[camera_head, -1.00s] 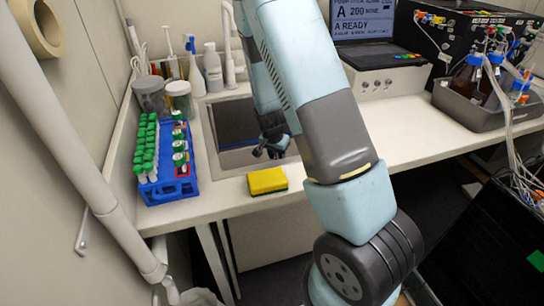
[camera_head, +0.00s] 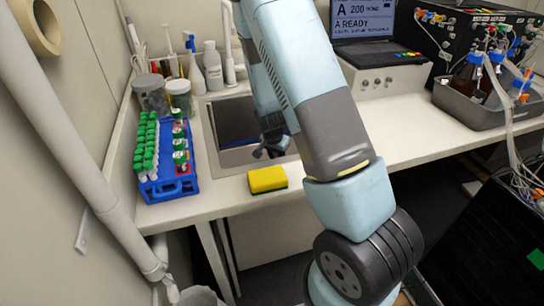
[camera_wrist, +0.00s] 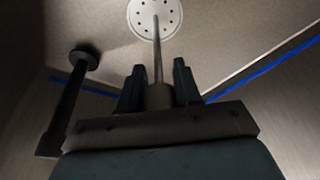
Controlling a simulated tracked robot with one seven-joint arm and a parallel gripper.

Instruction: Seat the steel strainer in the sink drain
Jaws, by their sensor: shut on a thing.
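The steel strainer (camera_wrist: 143,14) shows at the top of the wrist view as a pale round disc with small holes and a thin central stem. My gripper (camera_wrist: 158,88) is shut on the thicker end of that stem, with a dark finger on each side. In the head view my gripper (camera_head: 270,149) is low inside the sink (camera_head: 238,156), near its right side. The strainer cannot be made out there. The drain opening is not clearly visible, and I cannot tell whether the disc touches the sink floor.
A dark rod with a round end (camera_wrist: 83,57) stands left of my fingers in the wrist view. A yellow sponge (camera_head: 267,179) lies at the counter's front edge. A blue tube rack (camera_head: 170,188) stands left of the sink, with bottles (camera_head: 213,70) behind.

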